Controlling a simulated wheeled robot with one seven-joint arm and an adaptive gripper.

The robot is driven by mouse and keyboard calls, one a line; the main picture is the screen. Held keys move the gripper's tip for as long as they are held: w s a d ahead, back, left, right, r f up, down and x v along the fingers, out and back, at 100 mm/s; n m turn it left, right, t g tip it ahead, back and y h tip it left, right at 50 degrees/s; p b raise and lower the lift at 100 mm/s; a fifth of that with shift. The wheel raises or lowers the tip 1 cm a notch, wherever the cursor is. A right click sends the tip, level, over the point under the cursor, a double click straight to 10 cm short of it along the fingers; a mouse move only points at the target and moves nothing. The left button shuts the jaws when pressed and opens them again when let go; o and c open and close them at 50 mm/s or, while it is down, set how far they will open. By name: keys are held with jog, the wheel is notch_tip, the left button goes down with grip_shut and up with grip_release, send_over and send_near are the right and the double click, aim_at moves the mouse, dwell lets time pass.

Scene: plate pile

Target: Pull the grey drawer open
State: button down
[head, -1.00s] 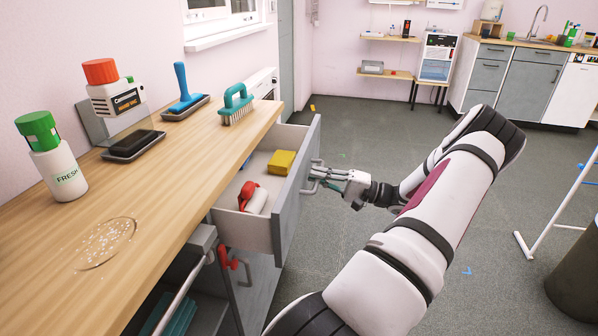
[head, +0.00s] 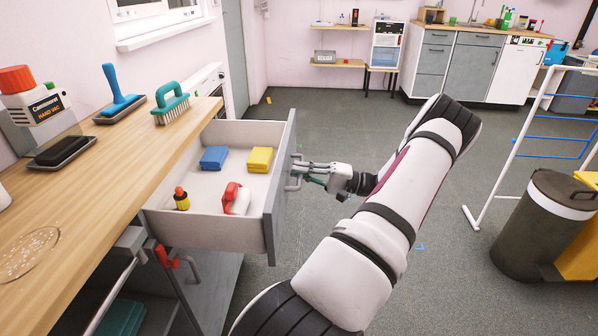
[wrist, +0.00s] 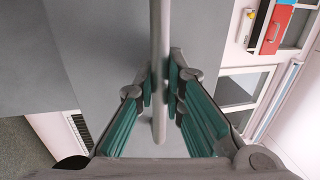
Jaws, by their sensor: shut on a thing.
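The grey drawer (head: 283,190) stands pulled well out from under the wooden counter in the head view. Inside it lie a blue sponge or cloth (head: 214,158), a yellow one (head: 260,159), a red and white bottle (head: 236,199) and a small yellow bottle with a red top (head: 181,199). My gripper (head: 302,169) is at the drawer front, shut on its bar handle (head: 293,181). In the wrist view the handle bar (wrist: 160,70) runs between the green-padded fingers of my gripper (wrist: 160,88), against the grey front.
A dark bin (head: 540,230) and a white rack (head: 497,165) stand at the right. Floor between is clear.

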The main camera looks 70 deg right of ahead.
jog(key=c, duration=1.7)
grip_release()
jog(key=shift+o, duration=0.2)
jog(key=v, duration=1.2)
